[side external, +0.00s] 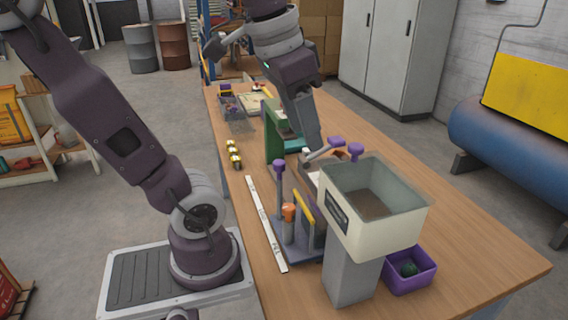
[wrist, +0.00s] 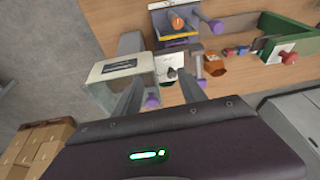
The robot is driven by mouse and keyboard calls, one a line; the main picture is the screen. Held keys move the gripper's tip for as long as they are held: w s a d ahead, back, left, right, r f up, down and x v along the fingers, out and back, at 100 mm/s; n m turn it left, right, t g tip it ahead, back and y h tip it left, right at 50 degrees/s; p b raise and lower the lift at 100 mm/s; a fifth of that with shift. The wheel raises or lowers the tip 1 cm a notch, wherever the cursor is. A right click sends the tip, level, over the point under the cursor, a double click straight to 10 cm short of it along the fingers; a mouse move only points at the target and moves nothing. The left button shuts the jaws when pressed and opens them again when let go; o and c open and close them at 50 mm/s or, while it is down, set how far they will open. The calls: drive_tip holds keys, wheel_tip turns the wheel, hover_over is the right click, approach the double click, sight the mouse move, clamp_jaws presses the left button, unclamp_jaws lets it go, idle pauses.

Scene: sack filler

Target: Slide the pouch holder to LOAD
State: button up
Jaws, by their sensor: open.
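A cream hopper (side external: 375,200) stands on a grey post at the front of the bench; it also shows in the wrist view (wrist: 112,70). Purple-knobbed handles (side external: 335,141) stick out beside and behind it. I cannot tell which part is the pouch holder, and no LOAD marking is readable. My gripper (side external: 314,150) is just behind the hopper, pointing down. In the wrist view its two fingers (wrist: 160,84) are spread apart with nothing held between them. A white plate with dark marks (wrist: 170,66) lies beyond them. The area below the fingertips is partly hidden by the hopper.
A dark base with an orange-capped post (side external: 289,212) and a tall purple-knobbed lever (side external: 278,166) stands left of the hopper. A purple bin (side external: 410,272) sits to its right. A green frame (side external: 272,135) stands behind. The bench's right side (side external: 470,250) is clear.

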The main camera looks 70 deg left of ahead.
drive_tip(key=w+a+g, duration=0.2)
drive_tip(key=a, duration=0.6)
drive_tip(key=n+g+h, duration=0.1)
drive_tip(key=n+g, duration=0.1)
approach(278, 162)
drive_tip(key=shift+m, duration=0.3)
wheel_tip(278, 162, down, 9)
drive_tip(key=shift+r, duration=0.1)
drive_tip(key=shift+c, duration=0.4)
clamp_jaws()
drive_tip(key=shift+r, duration=0.1)
